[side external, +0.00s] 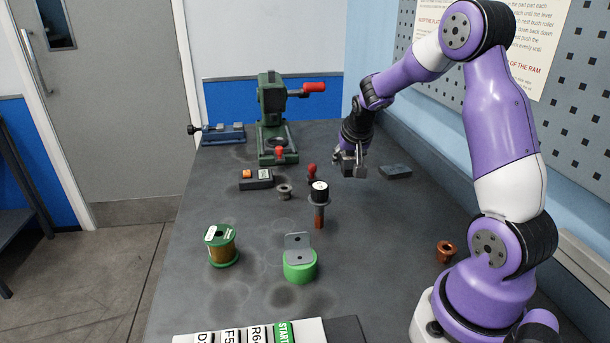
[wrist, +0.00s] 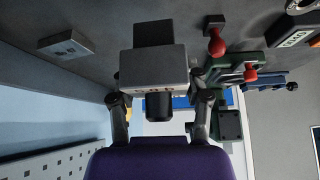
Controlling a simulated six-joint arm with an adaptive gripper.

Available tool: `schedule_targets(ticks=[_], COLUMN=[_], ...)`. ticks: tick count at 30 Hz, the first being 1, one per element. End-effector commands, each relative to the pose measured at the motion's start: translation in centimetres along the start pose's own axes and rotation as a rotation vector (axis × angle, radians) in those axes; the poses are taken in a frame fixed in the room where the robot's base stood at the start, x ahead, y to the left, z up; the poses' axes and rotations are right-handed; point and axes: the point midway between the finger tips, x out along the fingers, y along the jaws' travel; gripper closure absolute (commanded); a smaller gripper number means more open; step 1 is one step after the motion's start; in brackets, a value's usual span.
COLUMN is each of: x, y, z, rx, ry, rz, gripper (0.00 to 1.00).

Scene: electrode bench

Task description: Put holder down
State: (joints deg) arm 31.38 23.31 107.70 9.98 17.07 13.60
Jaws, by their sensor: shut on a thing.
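The holder (wrist: 155,70) is a grey block-shaped piece with a second, darker grey part beyond it. In the wrist view it sits between the two fingers of my gripper (wrist: 162,102), which is shut on it. In the side view my gripper (side external: 351,160) hangs over the far right part of the bench with a small grey piece at its tips. The piece looks just above the bench top; I cannot tell whether its lower end touches. The fingers partly hide it there.
A dark flat block (side external: 395,171) lies right of my gripper and shows in the wrist view (wrist: 68,44). A green press (side external: 272,110) with red handle stands to the left.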

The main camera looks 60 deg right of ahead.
Motion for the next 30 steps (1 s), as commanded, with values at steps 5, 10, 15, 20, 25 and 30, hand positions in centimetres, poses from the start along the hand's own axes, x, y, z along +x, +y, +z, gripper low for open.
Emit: schedule_targets(ticks=[5,10,15,20,25,30], x=[2.4,3.8,5.9,6.2,6.2,6.5], y=[2.2,2.6,2.6,2.5,2.5,2.5], z=[-0.7,-0.2,1.2,1.4,1.4,1.6], rx=[0.001,-0.003,-0.003,-0.003,-0.003,-0.003], ry=[0.001,-0.002,-0.001,0.003,0.002,0.0], rz=[0.0,-0.001,-0.002,-0.003,-0.002,-0.002], gripper=[1.0,1.0,1.0,1.0,1.0,0.17])
